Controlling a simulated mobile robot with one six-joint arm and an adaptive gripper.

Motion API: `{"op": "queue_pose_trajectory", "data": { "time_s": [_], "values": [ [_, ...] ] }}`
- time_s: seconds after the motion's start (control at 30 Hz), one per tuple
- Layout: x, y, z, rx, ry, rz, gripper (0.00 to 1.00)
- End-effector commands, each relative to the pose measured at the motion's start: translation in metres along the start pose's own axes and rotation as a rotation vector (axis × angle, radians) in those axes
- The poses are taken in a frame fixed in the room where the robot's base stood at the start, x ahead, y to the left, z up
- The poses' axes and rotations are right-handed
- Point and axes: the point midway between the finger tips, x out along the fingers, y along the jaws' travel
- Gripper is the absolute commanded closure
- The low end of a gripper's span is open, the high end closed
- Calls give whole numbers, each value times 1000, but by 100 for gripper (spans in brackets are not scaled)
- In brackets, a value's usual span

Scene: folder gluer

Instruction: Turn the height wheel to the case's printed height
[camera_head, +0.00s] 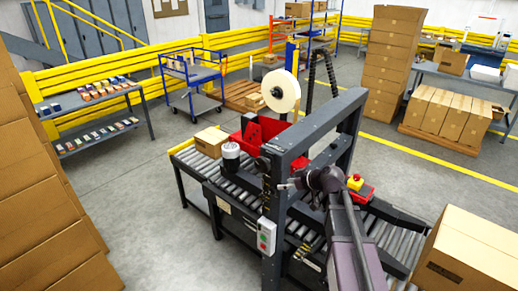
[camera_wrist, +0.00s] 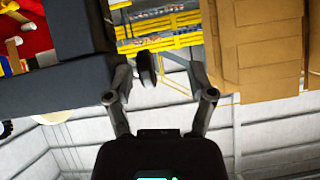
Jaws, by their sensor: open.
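The case sealer (camera_head: 310,135) is a dark frame over a roller conveyor. A small dark round part (camera_head: 263,163) on its near left post looks like the height wheel. In the wrist view a dark rounded knob (camera_wrist: 146,68) shows between my fingers, nearer the left one; it is probably the same wheel. My gripper (camera_wrist: 160,76) is open, with a finger on each side of the knob and no clear grip on it. It also shows small in the head view (camera_head: 287,186). A cardboard case (camera_head: 211,140) sits on the infeed rollers. No printed height is readable.
A control box (camera_head: 266,236) with buttons hangs on the near post. A red and yellow emergency stop (camera_head: 355,183) is beside my arm. A large carton (camera_head: 470,255) stands at the right, and stacked cartons (camera_head: 40,180) at the left. Floor left of the conveyor is clear.

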Motion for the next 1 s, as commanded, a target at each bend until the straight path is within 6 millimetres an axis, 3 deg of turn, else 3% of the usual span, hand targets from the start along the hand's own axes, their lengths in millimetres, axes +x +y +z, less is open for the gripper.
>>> {"op": "queue_pose_trajectory", "data": {
  "time_s": [0.03, 0.1, 0.3, 0.77, 1.0],
  "values": [
    [-7, 5, -25, -29, 45, 3, 29],
    [-11, 10, -44, -67, 101, 10, 29],
    [-18, 20, -75, -131, 196, 32, 29],
    [-18, 21, -77, -143, 210, 37, 29],
    [-7, 22, -79, -143, 209, 37, 29]
  ]
}}
